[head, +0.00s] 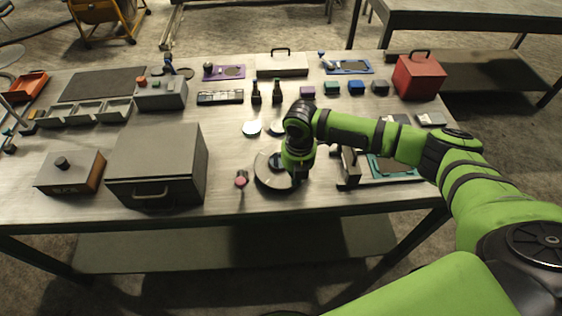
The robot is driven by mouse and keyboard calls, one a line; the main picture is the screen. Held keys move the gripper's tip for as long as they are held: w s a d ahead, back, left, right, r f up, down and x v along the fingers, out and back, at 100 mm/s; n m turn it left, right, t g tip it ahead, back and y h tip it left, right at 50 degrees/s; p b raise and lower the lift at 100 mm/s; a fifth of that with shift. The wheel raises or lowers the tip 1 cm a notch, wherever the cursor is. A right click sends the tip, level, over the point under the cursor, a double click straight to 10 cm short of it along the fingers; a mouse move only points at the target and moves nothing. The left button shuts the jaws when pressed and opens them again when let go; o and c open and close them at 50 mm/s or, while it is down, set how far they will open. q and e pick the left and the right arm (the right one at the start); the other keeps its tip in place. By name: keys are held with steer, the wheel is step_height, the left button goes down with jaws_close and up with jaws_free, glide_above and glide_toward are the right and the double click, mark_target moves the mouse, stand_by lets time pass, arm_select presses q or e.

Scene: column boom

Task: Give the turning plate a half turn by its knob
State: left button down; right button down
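The turning plate (264,179) is a round grey disc near the front middle of the table. My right arm comes in from the right, and its wrist hangs over the right part of the plate. My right gripper (294,176) points down at the plate's right side. Its fingers are dark and mostly hidden by the wrist, so I cannot tell whether they are open or shut. The plate's knob cannot be made out and may be hidden behind the gripper. My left gripper is not in view.
A grey box with a handle (158,160) stands left of the plate. A small red-topped post (241,180) stands close to the plate's left. A teal-framed tray (396,167) lies right of it.

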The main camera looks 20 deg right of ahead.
steer(key=shift+d, duration=0.15)
steer(key=shift+w+d, duration=0.15)
steer(key=shift+d, duration=0.25)
steer(key=shift+w+d, duration=0.1)
steer(key=shift+d, duration=0.05)
stand_by(0.4)
steer(key=shift+w+d, duration=0.15)
steer(key=shift+d, duration=0.15)
steer(key=shift+p, duration=0.3)
steer(key=shift+w+d, duration=0.25)
steer(key=shift+d, duration=0.15)
steer(key=shift+w+d, duration=0.1)
steer(key=shift+w, duration=0.05)
steer(key=shift+w+d, duration=0.2)
steer(key=shift+d, duration=0.05)
steer(key=shift+w, duration=0.1)
stand_by(0.3)
